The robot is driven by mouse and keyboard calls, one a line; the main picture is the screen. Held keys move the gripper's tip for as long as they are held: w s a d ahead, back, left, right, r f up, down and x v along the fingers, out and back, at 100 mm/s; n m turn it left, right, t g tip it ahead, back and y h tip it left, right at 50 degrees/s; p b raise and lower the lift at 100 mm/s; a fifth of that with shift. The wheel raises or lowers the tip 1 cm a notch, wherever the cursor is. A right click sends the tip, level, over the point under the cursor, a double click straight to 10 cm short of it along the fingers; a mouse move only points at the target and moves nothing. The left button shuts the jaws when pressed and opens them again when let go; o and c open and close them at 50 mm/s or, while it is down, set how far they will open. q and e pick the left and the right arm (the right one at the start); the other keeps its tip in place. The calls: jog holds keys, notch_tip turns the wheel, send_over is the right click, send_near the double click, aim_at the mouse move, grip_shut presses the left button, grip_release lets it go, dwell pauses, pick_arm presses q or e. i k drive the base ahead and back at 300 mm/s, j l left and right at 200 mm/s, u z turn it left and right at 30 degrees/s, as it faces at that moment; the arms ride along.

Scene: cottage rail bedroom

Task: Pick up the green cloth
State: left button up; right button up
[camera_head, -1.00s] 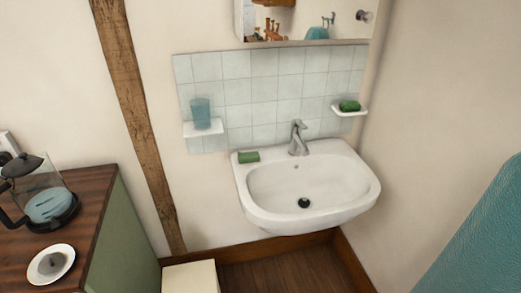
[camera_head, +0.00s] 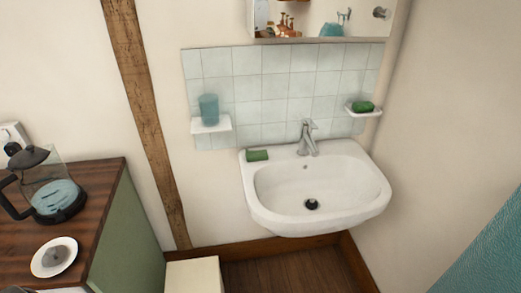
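A small green folded item, which looks like the green cloth (camera_head: 257,155), lies on the back left corner of the white sink (camera_head: 262,195), left of the tap. Another green item (camera_head: 363,107), perhaps soap or a sponge, sits on the small white wall shelf (camera_head: 350,112) to the right of the tap. Neither of my grippers shows in the head view, so I cannot see whether they are open or shut.
A blue cup (camera_head: 209,109) stands on the left wall shelf (camera_head: 222,126). At left, a wooden-topped cabinet (camera_head: 88,205) holds a glass coffee pot (camera_head: 52,190) and a white dish (camera_head: 68,268). A pale box (camera_head: 195,275) stands on the floor left of the sink. A teal surface (camera_head: 490,250) fills the lower right.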

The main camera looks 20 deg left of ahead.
aim_at(252, 155)
jog(key=i+u, duration=0.3)
jog(key=u, duration=0.2)
jog(key=i+l+u, duration=0.25)
jog(key=u, duration=0.25)
